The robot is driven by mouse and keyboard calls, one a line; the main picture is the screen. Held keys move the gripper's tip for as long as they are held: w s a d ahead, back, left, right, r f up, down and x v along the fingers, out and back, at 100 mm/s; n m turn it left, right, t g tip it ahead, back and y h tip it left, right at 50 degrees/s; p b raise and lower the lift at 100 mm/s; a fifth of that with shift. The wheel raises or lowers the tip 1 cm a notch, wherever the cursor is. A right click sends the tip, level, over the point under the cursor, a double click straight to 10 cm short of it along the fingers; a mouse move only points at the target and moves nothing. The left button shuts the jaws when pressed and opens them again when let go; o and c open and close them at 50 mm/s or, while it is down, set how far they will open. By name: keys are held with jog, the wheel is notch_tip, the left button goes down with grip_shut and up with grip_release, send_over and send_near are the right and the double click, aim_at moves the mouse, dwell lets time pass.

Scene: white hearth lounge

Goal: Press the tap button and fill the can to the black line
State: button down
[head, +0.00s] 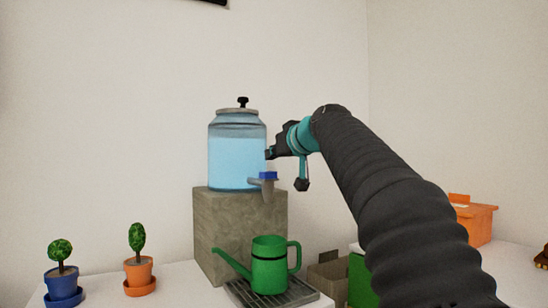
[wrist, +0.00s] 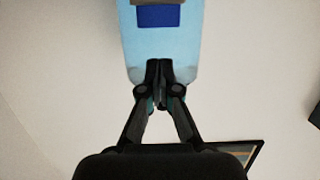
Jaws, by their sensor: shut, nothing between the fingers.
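A clear jar (head: 236,160) of light blue water with a black-knobbed lid stands on a stone block (head: 241,235) in the head view. Its tap has a blue button (head: 268,175) on top and a grey spout (head: 266,190). A dark blue patch that looks like the button (wrist: 158,16) shows in the wrist view. The green can (head: 269,265) stands upright below the tap, its spout to the left.
The can stands on a slatted drip tray (head: 304,295). Two small potted trees, in a blue pot (head: 63,286) and an orange pot (head: 139,273), stand at left. An open brown box (head: 327,276) and an orange box (head: 474,219) are at right. Air around my gripper is free.

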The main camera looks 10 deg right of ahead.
jog(key=b+v, duration=0.1)
jog(key=v, duration=0.9)
jog(key=shift+r+b, duration=0.2)
jog(key=shift+b, duration=0.2)
dwell(0.4)
notch_tip(320, 180, down, 22)
jog(key=s+d+m+g+h, duration=0.3)
jog(key=m+g, duration=0.2)
jog(key=s+a+f+g+h, duration=0.1)
jog(key=s+a+f+g, duration=0.1)
jog(key=s+f, duration=1.1)
jog(key=s+a+f+n+g, duration=0.1)
jog(key=s+a+f+g, duration=0.1)
jog(key=s+f, duration=1.1)
jog(key=shift+s+a+f+h, duration=0.25)
jog(key=shift+a+f+h, duration=0.15)
jog(key=shift+a, duration=0.3)
